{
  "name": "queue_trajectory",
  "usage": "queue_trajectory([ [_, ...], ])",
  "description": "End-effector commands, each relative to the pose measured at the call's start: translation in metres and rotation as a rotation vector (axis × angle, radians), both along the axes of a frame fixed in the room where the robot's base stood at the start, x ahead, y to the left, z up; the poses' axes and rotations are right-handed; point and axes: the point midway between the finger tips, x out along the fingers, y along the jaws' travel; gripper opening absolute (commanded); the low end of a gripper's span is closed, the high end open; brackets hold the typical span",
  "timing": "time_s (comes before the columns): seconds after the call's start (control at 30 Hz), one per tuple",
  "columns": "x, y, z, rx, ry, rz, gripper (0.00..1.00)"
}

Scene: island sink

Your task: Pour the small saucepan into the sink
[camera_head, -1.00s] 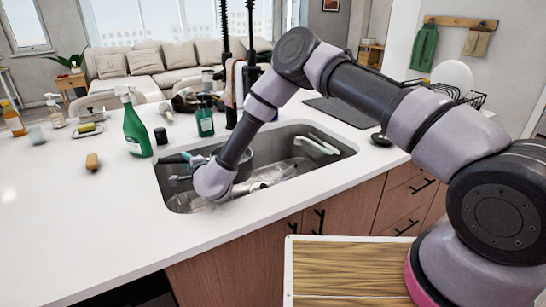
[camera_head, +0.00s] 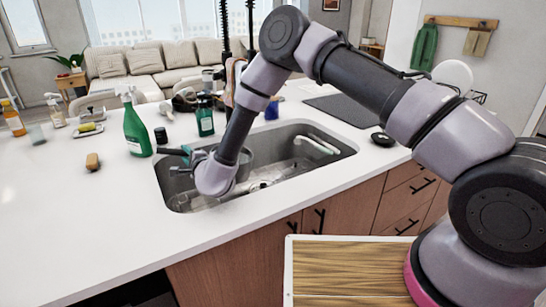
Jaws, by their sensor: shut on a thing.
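The sink (camera_head: 340,152) is a steel basin set in the white counter. My gripper (camera_head: 192,157) is over the sink's left part, partly hidden behind my rounded wrist. It is shut on the small saucepan, whose grey body (camera_head: 246,158) shows partly behind my forearm, over or inside the basin. A dark teal piece, likely the saucepan's handle end (camera_head: 172,151), sticks out left of my gripper. My arm hides most of the pan. I cannot tell its tilt or what it holds. Shiny patches show on the basin floor.
A green spray bottle (camera_head: 136,128) and a soap bottle (camera_head: 205,118) stand behind and left of the sink. A blue cup (camera_head: 272,109) stands behind it.

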Motion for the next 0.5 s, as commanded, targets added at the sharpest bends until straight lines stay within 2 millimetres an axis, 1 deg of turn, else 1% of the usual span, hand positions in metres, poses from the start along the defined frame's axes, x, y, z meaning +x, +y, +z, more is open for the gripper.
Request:
queue_trajectory([
  [0.03, 0.001, -0.002, 0.009, 0.021, 0.001, 0.002, 0.00],
  [0.1, 0.005, -0.012, 0.020, 0.074, 0.021, -0.001, 0.00],
  [0.5, 0.010, -0.026, 0.040, 0.165, 0.056, -0.002, 0.00],
])
